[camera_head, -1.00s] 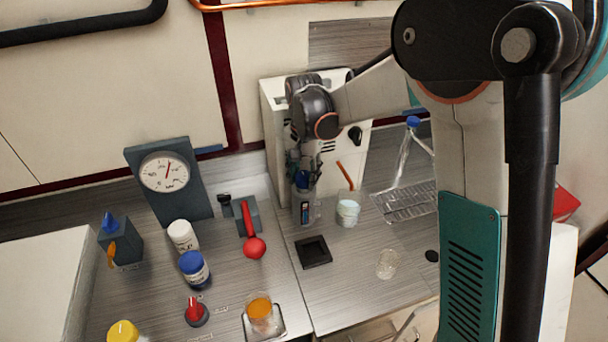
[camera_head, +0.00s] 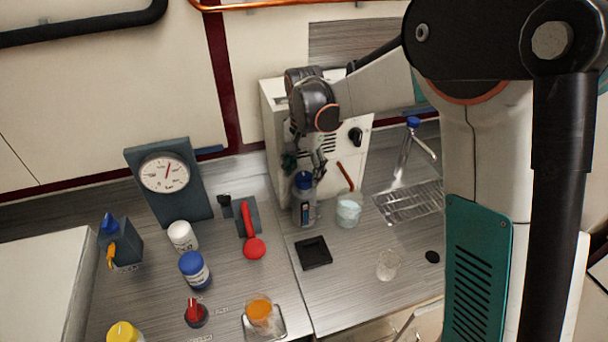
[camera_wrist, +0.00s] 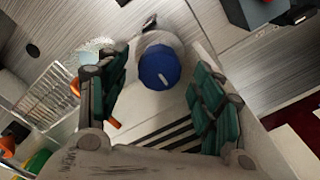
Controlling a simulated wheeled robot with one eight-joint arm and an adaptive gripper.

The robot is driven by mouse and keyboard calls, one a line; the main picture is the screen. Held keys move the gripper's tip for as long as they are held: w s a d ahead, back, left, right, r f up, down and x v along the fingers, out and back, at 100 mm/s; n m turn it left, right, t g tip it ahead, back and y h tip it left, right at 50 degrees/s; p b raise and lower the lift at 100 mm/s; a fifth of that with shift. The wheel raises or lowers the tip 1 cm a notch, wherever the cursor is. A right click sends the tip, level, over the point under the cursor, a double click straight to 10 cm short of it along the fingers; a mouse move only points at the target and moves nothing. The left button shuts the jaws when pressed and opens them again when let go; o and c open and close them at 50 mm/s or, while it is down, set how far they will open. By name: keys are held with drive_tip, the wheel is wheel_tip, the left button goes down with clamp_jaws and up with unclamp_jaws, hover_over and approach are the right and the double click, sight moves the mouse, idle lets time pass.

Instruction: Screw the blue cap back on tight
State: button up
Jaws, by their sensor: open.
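A clear bottle (camera_head: 304,212) with a dark label stands upright on the counter in front of the white cabinet. The blue cap (camera_head: 304,181) sits on its top; how tight it is cannot be seen. My gripper (camera_head: 306,162) is open just above the cap. In the wrist view the blue cap (camera_wrist: 158,68), with a short white mark, shows between my two spread green-padded fingers, with a gap on either side. Most of the bottle below it is hidden there.
A white-blue cup (camera_head: 348,210) stands close at the bottle's right. A black square tray (camera_head: 313,252) lies in front. Another jar with a blue lid (camera_head: 193,268) and a red-handled lever (camera_head: 248,222) are to the left. A sink grid (camera_head: 410,204) is at the right.

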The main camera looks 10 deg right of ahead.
wheel_tip(320, 180, up, 10)
drive_tip(key=s+d+r+n+t+b, duration=0.1)
drive_tip(key=s+d+r+n+t, duration=0.1)
drive_tip(key=s+d, duration=0.35)
drive_tip(key=s+d+r+n+t+b, duration=0.1)
drive_tip(key=s+d+r+n+t, duration=0.15)
drive_tip(key=s, duration=0.55)
drive_tip(key=s+d+f+n+t+b, duration=0.1)
drive_tip(key=s+d+f, duration=0.1)
drive_tip(key=s, duration=0.4)
drive_tip(key=s+d+f+n+t, duration=0.1)
drive_tip(key=s+d+f+n, duration=0.1)
drive_tip(key=s+f, duration=0.3)
drive_tip(key=shift+s+d+t+b, duration=0.35)
drive_tip(key=shift+s+b, duration=0.05)
drive_tip(key=shift+s, duration=0.45)
drive_tip(key=shift+c, duration=0.2)
